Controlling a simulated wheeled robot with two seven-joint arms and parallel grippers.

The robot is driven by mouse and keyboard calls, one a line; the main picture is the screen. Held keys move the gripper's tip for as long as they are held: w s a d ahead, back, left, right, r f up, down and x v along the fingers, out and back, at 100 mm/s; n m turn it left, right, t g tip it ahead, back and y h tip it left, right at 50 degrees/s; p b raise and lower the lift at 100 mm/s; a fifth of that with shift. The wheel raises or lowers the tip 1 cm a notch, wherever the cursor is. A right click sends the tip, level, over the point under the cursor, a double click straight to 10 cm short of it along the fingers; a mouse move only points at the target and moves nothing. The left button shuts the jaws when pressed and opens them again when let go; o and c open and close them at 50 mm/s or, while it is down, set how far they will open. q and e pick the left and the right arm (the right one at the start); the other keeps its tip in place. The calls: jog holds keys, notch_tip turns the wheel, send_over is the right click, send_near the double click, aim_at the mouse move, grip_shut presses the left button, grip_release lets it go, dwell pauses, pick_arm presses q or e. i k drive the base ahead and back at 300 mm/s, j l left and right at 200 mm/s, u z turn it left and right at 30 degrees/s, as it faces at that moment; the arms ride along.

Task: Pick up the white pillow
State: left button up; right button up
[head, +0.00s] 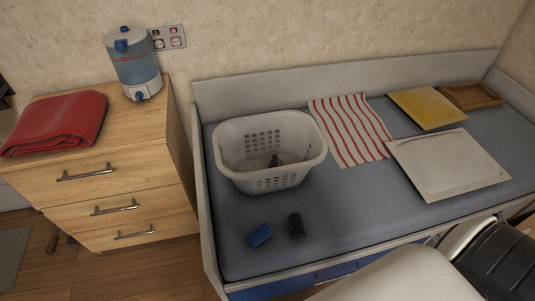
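The white pillow (449,163) lies flat on the right part of the blue-grey mattress. It looks like a thin, pale square with a raised inner panel, and nothing covers it. Neither of my grippers shows in the head view. White and black parts at the lower right, apparently of my own body, stand in front of the bed's near edge.
The bed (350,214) also bears a white laundry basket (232,165), a red-striped cloth (349,130), a yellow cushion (428,107), a wooden tray (470,96), a blue item (259,235) and a dark item (296,226). A wooden drawer unit (120,190) stands left.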

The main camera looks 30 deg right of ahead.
aim_at(441, 165)
jog(key=z, duration=2.8)
